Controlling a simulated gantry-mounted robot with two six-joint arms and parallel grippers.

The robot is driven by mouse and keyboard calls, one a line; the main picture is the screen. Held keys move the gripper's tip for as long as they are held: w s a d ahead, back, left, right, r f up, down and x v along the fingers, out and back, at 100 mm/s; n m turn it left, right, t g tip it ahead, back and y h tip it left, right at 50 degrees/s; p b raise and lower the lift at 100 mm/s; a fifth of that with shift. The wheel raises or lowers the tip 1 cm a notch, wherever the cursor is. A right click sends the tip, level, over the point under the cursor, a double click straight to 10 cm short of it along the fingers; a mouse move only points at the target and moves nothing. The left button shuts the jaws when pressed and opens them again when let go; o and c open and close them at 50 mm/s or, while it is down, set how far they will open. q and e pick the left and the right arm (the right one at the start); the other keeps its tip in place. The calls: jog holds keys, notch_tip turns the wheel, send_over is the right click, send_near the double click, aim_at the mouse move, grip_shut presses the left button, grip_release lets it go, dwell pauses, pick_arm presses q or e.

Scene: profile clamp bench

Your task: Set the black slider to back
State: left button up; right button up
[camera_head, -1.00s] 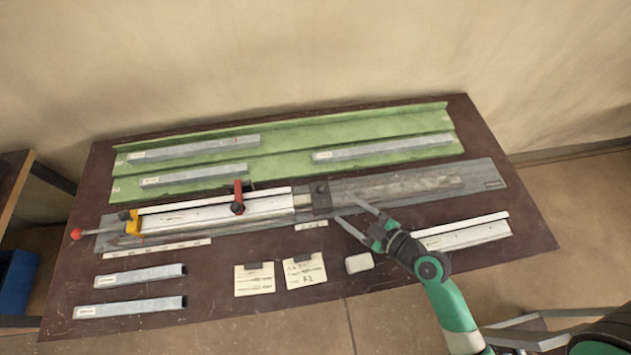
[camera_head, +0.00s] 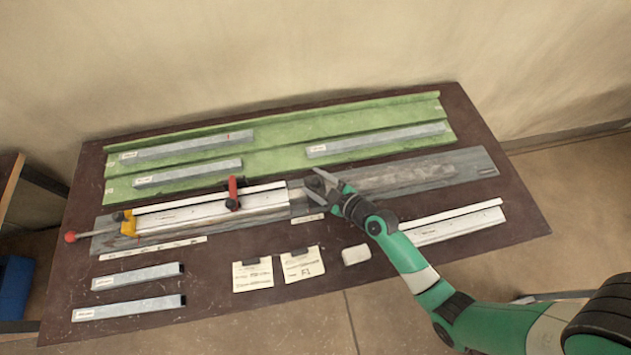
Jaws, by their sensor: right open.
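The black slider (camera_head: 314,184) is a dark block on the long grey rail (camera_head: 410,176), at the right end of the white profile (camera_head: 208,211). It is partly hidden by my right gripper. My right gripper (camera_head: 309,179) comes in from the lower right, with its two fingers apart and over the slider. I cannot tell whether the fingers touch it. The slider's exact setting is hard to make out. My left gripper is not in view.
A red lever clamp (camera_head: 233,192) stands on the white profile, left of the slider. A yellow clamp (camera_head: 128,223) with a red-knobbed rod is at the rail's left end. A green rack (camera_head: 275,150) lies behind. Paper notes (camera_head: 252,274) and a white block (camera_head: 356,254) lie in front.

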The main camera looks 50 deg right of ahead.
grip_shut()
dwell(1.4)
